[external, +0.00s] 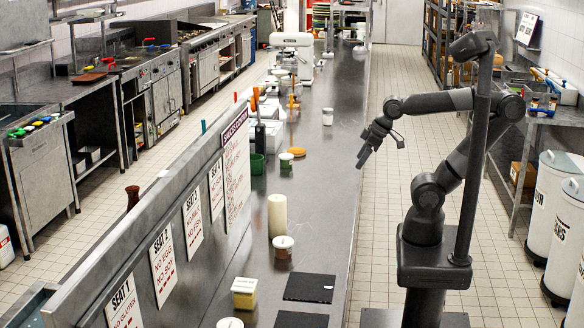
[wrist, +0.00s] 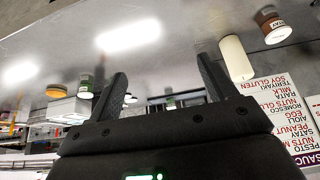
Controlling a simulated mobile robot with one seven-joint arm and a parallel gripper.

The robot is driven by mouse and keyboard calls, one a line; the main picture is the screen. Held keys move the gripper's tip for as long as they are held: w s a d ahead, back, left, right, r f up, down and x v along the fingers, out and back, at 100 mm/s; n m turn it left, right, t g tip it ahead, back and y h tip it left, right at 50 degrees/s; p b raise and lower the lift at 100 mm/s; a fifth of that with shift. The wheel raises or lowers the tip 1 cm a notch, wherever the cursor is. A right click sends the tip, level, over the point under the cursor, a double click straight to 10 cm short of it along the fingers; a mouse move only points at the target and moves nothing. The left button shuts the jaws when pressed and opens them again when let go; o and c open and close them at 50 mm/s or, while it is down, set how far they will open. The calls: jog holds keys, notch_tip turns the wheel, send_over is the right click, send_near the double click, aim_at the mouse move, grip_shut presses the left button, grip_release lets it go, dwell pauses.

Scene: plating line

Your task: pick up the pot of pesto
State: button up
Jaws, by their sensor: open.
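A small green pot with a white lid (external: 286,160), which looks like the pesto, stands upright on the long steel counter. Its label is too small to read. My gripper (external: 364,157) is open and empty, up off the counter's right side, well apart from the pot. In the wrist view my gripper (wrist: 160,72) has its two fingers spread with nothing between them.
An orange-topped item (external: 298,152) sits close to the green pot, and a green tub (external: 257,164) is left of it. A cream cylinder (external: 277,215) and a brown pot (external: 283,247) stand nearer. A sign partition (external: 190,215) borders the counter's left. The counter's right strip is clear.

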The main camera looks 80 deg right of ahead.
jog(key=shift+o, duration=0.2)
jog(key=w+d+r, duration=0.2)
jog(key=w+d, duration=0.1)
jog(key=w, duration=0.3)
jog(key=w+d+r, duration=0.2)
jog(key=w+d, duration=0.1)
jog(key=w, duration=0.2)
jog(key=n+g, duration=0.1)
send_over(286, 155)
jog(key=s, duration=0.2)
jog(key=f, duration=1)
jog(key=a+f, duration=0.1)
jog(key=f, duration=0.4)
jog(key=shift+f, duration=0.4)
jog(key=shift+d+x, duration=0.15)
jog(key=shift+x, duration=1.25)
jog(key=shift+d+x, duration=0.1)
jog(key=shift+x, duration=1.25)
jog(key=shift+s, duration=0.15)
